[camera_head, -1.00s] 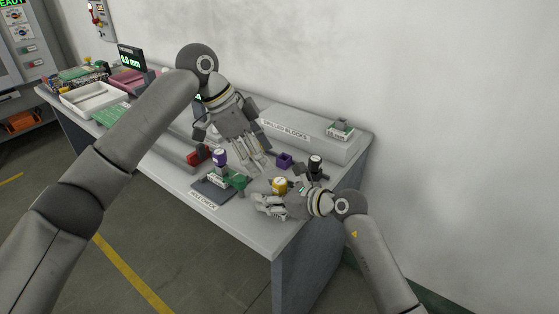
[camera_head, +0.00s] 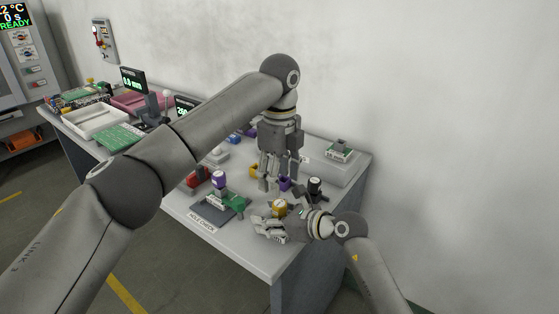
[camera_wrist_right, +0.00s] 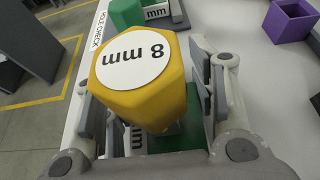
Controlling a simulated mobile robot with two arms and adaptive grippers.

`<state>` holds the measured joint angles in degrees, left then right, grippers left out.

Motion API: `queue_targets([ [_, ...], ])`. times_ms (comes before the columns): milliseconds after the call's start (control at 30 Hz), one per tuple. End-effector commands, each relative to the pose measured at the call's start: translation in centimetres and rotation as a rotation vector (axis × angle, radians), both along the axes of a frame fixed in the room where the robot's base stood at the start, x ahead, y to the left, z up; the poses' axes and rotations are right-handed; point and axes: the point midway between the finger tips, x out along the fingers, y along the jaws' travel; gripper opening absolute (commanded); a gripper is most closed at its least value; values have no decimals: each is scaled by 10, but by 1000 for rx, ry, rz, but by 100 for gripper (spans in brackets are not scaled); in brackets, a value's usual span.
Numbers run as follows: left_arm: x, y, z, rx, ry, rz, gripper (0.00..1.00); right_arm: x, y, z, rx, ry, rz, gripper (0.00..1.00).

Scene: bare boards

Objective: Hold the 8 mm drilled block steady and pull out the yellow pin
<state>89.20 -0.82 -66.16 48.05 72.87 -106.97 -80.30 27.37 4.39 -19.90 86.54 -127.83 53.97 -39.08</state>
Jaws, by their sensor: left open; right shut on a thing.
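The yellow pin (camera_head: 280,206) has a white cap marked 8 mm. In the right wrist view the yellow pin (camera_wrist_right: 140,85) stands above the green drilled block (camera_wrist_right: 172,140), whose white label is partly covered. My right gripper (camera_head: 262,228) is low over the table's front right, its fingers shut on the sides of the block beneath the pin's head. The head view mostly hides this block behind the gripper. My left gripper (camera_head: 274,187) is open and empty, pointing down, behind and slightly left of the yellow pin, apart from it.

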Motion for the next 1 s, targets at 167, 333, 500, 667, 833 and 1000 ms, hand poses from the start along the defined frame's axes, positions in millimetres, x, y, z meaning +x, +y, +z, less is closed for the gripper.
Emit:
queue_targets([
  [167,0,0,-35,0,2,-1,55,0,0,0,0,0,0,9],
  [333,0,0,-57,-1,1,1,55,0,0,0,0,0,0,9],
  [500,0,0,-68,-1,0,1,55,0,0,0,0,0,0,9],
  [667,0,0,-70,-2,-1,1,55,0,0,0,0,0,0,9],
  [833,0,0,-70,-1,0,1,52,0,0,0,0,0,0,9],
  [1000,0,0,-70,-1,0,1,30,0,0,0,0,0,0,9],
])
